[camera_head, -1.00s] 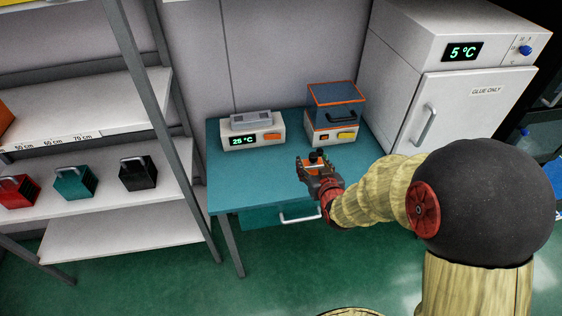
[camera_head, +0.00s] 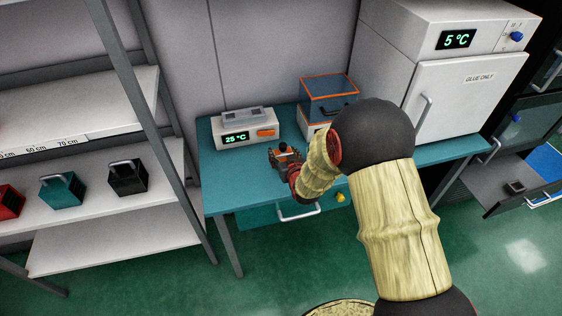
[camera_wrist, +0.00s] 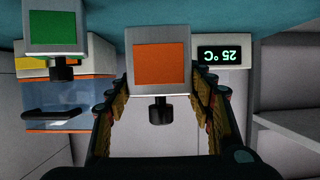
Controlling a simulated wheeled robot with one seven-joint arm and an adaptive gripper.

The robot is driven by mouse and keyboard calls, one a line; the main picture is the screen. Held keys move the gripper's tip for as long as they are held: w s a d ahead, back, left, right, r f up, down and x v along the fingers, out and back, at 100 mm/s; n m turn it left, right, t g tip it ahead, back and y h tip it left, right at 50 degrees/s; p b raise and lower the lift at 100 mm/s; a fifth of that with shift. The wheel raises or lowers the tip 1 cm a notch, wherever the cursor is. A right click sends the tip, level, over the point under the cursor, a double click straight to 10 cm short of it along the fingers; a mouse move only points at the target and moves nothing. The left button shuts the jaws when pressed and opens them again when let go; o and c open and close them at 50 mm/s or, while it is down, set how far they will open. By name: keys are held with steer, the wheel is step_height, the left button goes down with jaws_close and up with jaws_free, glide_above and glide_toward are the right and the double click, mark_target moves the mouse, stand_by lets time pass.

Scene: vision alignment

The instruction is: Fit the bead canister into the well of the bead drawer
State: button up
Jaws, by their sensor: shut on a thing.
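My gripper (camera_head: 284,158) is over the teal table, in front of the 25 °C device. In the wrist view, my gripper (camera_wrist: 158,112) is shut on a grey block with an orange face and a black knob, seemingly the bead canister (camera_wrist: 160,68). In the head view the canister is small and mostly hidden by the fingers. At the right, a dark drawer (camera_head: 492,196) stands pulled out, with a small dark square piece on it. I cannot tell whether this is the bead drawer and its well. The teal table drawer (camera_head: 262,215) looks shut.
A green-faced block with a black knob (camera_wrist: 56,32) stands near the held one. The 25 °C device (camera_head: 245,125) and an orange-edged blue box (camera_head: 330,90) stand at the table's back. A white cabinet (camera_head: 465,105) stands to the right. A shelf rack (camera_head: 110,240) stands left.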

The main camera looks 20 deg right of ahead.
mark_target(281, 159)
steer(key=shift+w+a+f, duration=0.15)
steer(key=shift+w+f, duration=0.7)
steer(key=shift+f, duration=0.2)
steer(key=shift+w+f+b, duration=0.1)
steer(key=shift+f+b, duration=0.4)
steer(key=shift+f, duration=1)
steer(key=shift+f, duration=0.15)
steer(key=o, duration=1.4)
steer(key=shift+c, duration=0.2)
